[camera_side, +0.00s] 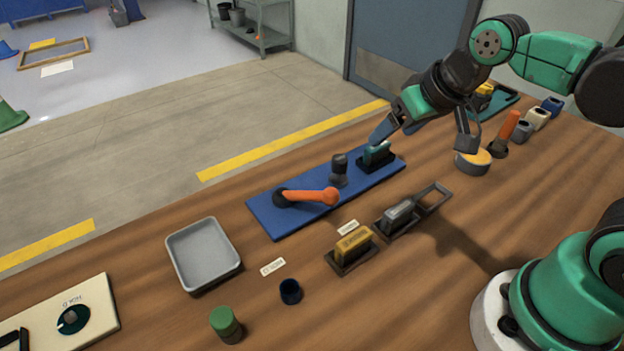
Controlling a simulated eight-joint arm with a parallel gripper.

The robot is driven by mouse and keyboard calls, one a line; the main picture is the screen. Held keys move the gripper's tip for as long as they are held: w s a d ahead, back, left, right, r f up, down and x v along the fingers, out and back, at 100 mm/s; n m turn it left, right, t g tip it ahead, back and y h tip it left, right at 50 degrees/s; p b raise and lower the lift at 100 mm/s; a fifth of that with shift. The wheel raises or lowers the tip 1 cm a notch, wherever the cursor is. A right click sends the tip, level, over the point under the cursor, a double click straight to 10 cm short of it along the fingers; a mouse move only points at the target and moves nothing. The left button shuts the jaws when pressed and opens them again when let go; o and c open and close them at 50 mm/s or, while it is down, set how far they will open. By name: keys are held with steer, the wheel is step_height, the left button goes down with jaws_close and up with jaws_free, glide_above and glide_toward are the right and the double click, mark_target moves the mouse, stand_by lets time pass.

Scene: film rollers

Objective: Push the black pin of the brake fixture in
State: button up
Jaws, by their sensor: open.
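A blue board (262,216) lies on the wooden table and looks like the brake fixture. It carries an orange lever (310,196) on a dark pivot, an upright black cylinder (339,170) that may be the black pin, and a teal block in a black holder (372,163). I cannot tell how deep the cylinder sits. My gripper (421,146) is open with wide-spread fingers and nothing between them. Its left finger is over or close to the teal block and partly covers the view there; contact cannot be told. The black cylinder stands left of the gripper, apart from it.
Yellow (353,245) and grey (399,214) blocks sit in dark holders in front of the board. A round yellow-topped piece (472,162) is near the right finger. A grey tray (203,255), green cylinder (225,323) and dark cup (290,291) stand left and front.

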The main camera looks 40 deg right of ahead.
mark_target(340, 158)
steer(key=w+f+m+g, duration=0.1)
steer(key=w+m+g, duration=0.1)
steer(key=w+a+f+m+g, duration=0.1)
steer(key=w+m, duration=0.1)
steer(key=w, duration=0.1)
steer(key=w+a+f+m+g, duration=0.1)
steer(key=w+m+g, duration=0.1)
steer(key=w, duration=0.1)
steer(key=shift+m+g, duration=0.3)
steer(key=shift+m, duration=0.1)
steer(key=shift+w+f+m, duration=0.2)
steer(key=shift+f+m, duration=0.05)
steer(key=shift+m, duration=0.05)
steer(key=shift+w+a+f+g, duration=0.15)
steer(key=shift+f+g, duration=0.15)
steer(key=shift+f, duration=2.75)
jaws_close()
